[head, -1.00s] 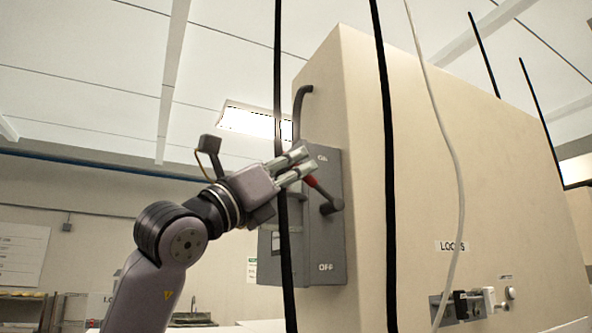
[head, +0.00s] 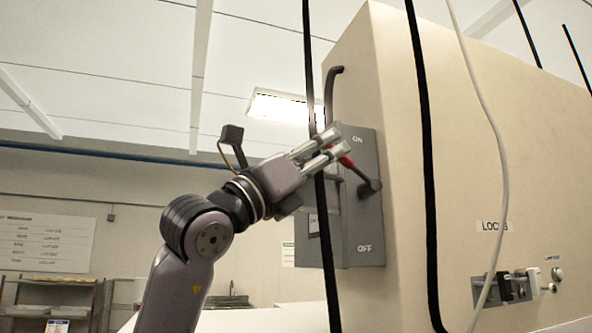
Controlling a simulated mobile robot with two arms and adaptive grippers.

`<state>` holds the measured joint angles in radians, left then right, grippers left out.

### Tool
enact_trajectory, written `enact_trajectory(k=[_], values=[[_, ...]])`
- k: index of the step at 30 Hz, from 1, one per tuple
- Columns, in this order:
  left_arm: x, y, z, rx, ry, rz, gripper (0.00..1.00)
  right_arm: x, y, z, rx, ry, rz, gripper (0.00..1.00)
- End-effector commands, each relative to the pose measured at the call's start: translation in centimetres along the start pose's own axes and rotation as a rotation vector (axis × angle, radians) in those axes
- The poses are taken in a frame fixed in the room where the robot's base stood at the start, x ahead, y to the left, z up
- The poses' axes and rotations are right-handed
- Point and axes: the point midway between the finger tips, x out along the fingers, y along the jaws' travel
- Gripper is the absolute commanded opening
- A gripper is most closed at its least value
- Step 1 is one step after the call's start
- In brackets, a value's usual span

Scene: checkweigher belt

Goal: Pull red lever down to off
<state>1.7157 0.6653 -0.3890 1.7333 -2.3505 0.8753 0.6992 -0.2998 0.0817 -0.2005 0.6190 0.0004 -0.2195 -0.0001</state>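The red lever (head: 347,162) sits on a grey switch box (head: 366,220) on the side of a beige cabinet. It slants up and left from its dark pivot, toward the ON mark at the top; OFF is marked at the bottom. My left gripper (head: 336,143) is at the lever's red tip. Its two fingers are apart, and the upper end of the lever is partly hidden by the lower finger. I cannot tell whether they touch it. My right gripper is not in view.
The beige cabinet (head: 480,130) fills the right side. Black cables (head: 425,180) and a white cable (head: 487,110) hang in front of it. A lockout station with small parts (head: 515,287) is at lower right. A wire shelf (head: 50,295) stands far left.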

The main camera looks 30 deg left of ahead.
Motion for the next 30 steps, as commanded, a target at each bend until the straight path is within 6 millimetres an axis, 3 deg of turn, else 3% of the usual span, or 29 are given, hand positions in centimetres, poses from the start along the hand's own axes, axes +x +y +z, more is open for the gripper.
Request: enact_trajectory(k=[6, 13, 25, 30], values=[[-4.9, 0.1, -0.2, 0.003, 0.003, 0.003, 0.34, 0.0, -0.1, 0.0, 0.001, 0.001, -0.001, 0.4], [-8.6, 0.1, -0.1, 0.001, 0.002, 0.002, 0.34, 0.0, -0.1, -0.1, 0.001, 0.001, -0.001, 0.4], [-9.7, 0.0, -0.1, 0.0, 0.002, 0.001, 0.34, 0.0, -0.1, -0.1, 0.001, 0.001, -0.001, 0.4], [-9.3, -1.3, 0.1, -0.007, -0.003, -0.052, 0.24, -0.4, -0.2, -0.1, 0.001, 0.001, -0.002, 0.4]])
